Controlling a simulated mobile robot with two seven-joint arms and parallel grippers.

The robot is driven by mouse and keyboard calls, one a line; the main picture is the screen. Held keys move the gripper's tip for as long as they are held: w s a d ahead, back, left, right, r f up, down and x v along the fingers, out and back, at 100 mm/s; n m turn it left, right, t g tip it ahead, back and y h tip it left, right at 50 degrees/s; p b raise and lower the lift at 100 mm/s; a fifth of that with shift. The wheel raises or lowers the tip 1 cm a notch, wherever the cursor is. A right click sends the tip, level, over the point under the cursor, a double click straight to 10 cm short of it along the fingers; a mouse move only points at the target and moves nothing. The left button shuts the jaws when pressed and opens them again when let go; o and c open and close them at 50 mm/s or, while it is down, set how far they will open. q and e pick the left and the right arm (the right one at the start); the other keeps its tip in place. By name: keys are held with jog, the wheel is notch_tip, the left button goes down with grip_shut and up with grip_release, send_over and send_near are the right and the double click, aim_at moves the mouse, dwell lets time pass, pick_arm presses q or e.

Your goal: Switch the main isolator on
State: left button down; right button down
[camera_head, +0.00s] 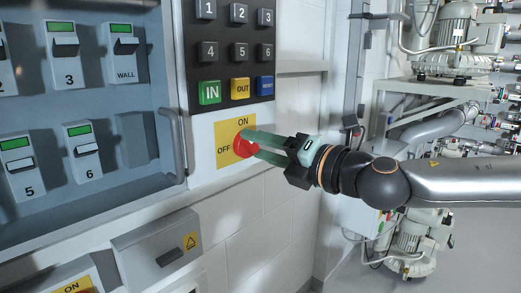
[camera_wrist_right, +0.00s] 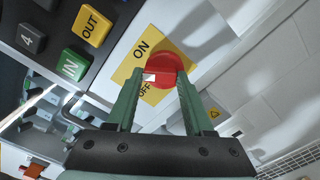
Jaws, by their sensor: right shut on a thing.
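The main isolator is a red rotary knob (camera_head: 241,147) on a yellow plate (camera_head: 226,157) marked ON at the top and OFF at the left. My right gripper (camera_head: 249,142) reaches it from the right, with its green fingers around the knob. In the right wrist view the red knob (camera_wrist_right: 170,66) sits between the two fingertips (camera_wrist_right: 160,75), and the fingers are shut on it. A small white mark on the knob shows close to the OFF lettering. The fingers hide part of the knob. My left gripper is not in view.
A black keypad (camera_head: 223,32) with numbered, IN, OUT and RESET buttons is just above the plate. An open grey cabinet (camera_head: 177,148) with labelled switches stands left. A grey box (camera_head: 156,248) and another yellow plate (camera_head: 75,287) are below. Pumps (camera_head: 455,28) stand at the right.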

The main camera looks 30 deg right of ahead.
jog(key=m, duration=0.3)
jog(key=shift+d+m, duration=0.1)
jog(key=shift+m, duration=0.2)
jog(key=shift+d+m+b, duration=0.1)
jog(key=shift+m+b, duration=0.4)
jog(key=shift+m, duration=1.2)
jog(key=shift+c, duration=1.4)
grip_release()
jog(key=shift+r, duration=0.1)
